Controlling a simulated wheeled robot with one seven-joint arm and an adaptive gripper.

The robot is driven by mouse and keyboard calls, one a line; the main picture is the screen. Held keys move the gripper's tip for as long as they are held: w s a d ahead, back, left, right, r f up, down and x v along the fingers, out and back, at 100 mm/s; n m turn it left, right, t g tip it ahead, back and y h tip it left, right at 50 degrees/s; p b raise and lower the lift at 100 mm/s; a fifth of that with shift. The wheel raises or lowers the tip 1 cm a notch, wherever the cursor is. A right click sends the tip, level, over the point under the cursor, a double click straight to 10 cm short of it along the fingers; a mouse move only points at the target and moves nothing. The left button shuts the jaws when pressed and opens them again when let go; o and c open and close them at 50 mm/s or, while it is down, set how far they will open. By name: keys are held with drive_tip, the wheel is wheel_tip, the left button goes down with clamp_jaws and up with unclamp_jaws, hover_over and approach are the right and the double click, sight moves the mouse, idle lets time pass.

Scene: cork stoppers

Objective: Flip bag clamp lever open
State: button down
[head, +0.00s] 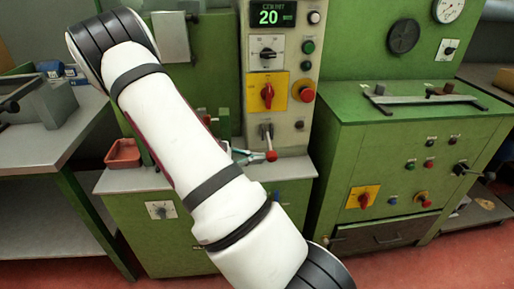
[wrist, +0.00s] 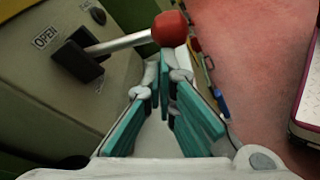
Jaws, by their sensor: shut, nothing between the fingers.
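The bag clamp lever is a metal rod with a red ball knob (wrist: 170,28), and it comes out of a black slot (wrist: 78,62) in a beige panel. An OPEN label (wrist: 46,37) is beside the slot. My gripper (wrist: 164,60) has teal-padded fingers, shut and empty, with the tips just below the knob in the wrist view. I cannot tell whether they touch it. In the head view my gripper (head: 240,155) is partly hidden behind my arm.
The control column (head: 281,80) carries a lit display reading 20, dials and buttons. A red tray (head: 123,153) is on the bench at left. A green cabinet (head: 385,160) stands at right. Red floor (wrist: 245,60) lies beside the machine.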

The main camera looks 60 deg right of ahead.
sight(270, 151)
drive_tip(key=r+n+p, duration=0.1)
drive_tip(key=p, duration=0.1)
drive_tip(key=r+n+y+p, duration=0.1)
drive_tip(key=p, duration=0.1)
drive_tip(key=s+r+n+g+p, duration=0.1)
drive_tip(key=r+n+p, duration=0.1)
drive_tip(key=shift+a+y+p, duration=0.3)
drive_tip(key=shift+a, duration=0.1)
drive_tip(key=r+n+p, duration=0.1)
drive_tip(key=n+p, duration=0.1)
drive_tip(key=r+n+p, duration=0.1)
drive_tip(key=shift+w+d+r+g+y, duration=0.15)
drive_tip(key=shift+w+r+g+y, duration=0.1)
drive_tip(key=shift+r+g+y, duration=0.15)
drive_tip(key=shift+w, duration=0.1)
